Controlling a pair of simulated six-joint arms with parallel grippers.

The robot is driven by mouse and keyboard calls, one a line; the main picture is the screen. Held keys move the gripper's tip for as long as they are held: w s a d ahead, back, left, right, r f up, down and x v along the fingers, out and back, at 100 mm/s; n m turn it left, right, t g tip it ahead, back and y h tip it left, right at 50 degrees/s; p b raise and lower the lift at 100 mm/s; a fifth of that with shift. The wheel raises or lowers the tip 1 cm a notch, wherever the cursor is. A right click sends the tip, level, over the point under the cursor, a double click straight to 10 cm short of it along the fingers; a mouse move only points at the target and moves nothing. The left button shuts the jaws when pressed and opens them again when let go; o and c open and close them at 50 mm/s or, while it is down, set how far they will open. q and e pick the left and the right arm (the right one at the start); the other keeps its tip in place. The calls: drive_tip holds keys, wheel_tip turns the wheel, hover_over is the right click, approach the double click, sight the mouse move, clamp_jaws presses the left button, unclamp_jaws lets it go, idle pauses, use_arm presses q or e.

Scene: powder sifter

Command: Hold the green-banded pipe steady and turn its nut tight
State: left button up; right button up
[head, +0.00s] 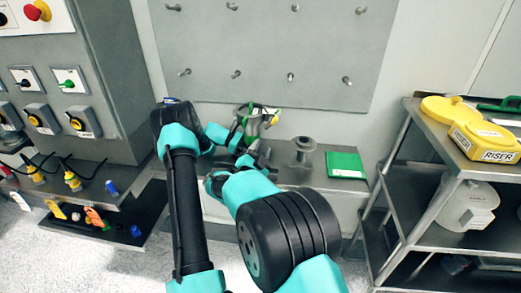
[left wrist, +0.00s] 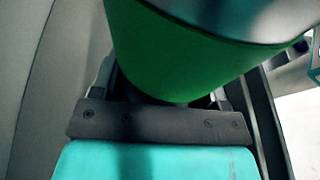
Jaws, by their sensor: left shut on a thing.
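The green-banded pipe (head: 262,112) is a grey metal piece standing above the bench at the foot of the pegboard, with green marks and a small yellow part on its right side. My left gripper (head: 239,134) is at its left side, shut on it. In the left wrist view the green band (left wrist: 185,60) fills the space between the fingers, below a grey metal part. My right gripper (head: 258,157) is low in front of the pipe, near the bench edge; its finger gap is too small to judge. I cannot make out the nut clearly.
A grey flanged spool (head: 304,152) and a green pad (head: 345,165) are on the bench to the right. A metal shelf (head: 425,185) at the right holds a yellow RISER box (head: 485,141). A control cabinet (head: 70,90) stands at the left.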

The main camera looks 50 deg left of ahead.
use_arm(q)
drive_tip(key=o, duration=0.8)
drive_tip(key=shift+a, duration=0.1)
drive_tip(key=shift+v, duration=3.7)
drive_tip(key=shift+r, duration=0.1)
